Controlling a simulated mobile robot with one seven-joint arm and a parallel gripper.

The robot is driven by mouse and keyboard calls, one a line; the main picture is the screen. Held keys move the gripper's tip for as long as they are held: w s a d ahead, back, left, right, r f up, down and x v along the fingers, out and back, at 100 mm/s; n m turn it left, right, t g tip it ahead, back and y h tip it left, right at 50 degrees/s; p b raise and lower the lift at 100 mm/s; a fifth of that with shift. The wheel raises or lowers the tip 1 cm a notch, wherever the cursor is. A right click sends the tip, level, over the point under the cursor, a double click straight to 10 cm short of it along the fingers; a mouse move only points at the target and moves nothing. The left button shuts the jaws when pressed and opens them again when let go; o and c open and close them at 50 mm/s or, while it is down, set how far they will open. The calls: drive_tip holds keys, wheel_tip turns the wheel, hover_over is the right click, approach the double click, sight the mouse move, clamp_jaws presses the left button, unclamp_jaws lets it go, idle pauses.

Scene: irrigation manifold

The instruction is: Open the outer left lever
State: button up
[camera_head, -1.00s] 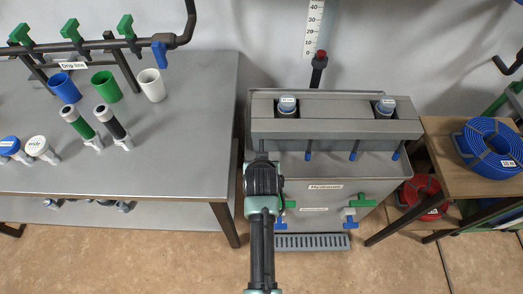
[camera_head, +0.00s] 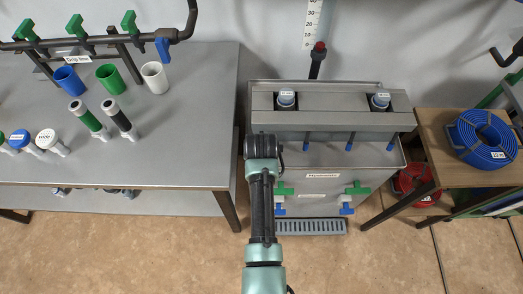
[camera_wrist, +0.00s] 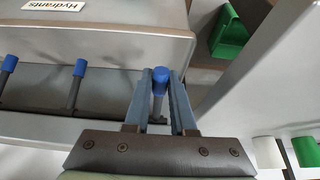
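The outer left lever (camera_wrist: 160,80) has a blue cap on a dark stem. In the wrist view it stands between the two fingers of my gripper (camera_wrist: 161,90), which are spread on either side of it. I cannot tell whether either finger touches it. In the head view my arm and wrist hide this lever and the fingertips. The other blue-tipped levers (camera_head: 306,143) stand in a row to its right on the grey hydrant unit (camera_head: 345,155). Two of them (camera_wrist: 80,68) also show in the wrist view, at the left.
A grey table (camera_head: 190,110) with cups and filters stands left of the unit. Green and blue taps (camera_head: 357,188) sit low on its front. A wooden shelf with a blue hose coil (camera_head: 484,138) stands at the right. A red-topped pipe (camera_head: 318,62) rises behind.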

drive_tip(key=o, duration=0.4)
drive_tip(key=shift+r, duration=0.3)
drive_tip(key=shift+f, duration=0.1)
drive_tip(key=p+v, duration=0.1)
drive_tip(key=v, duration=1.2)
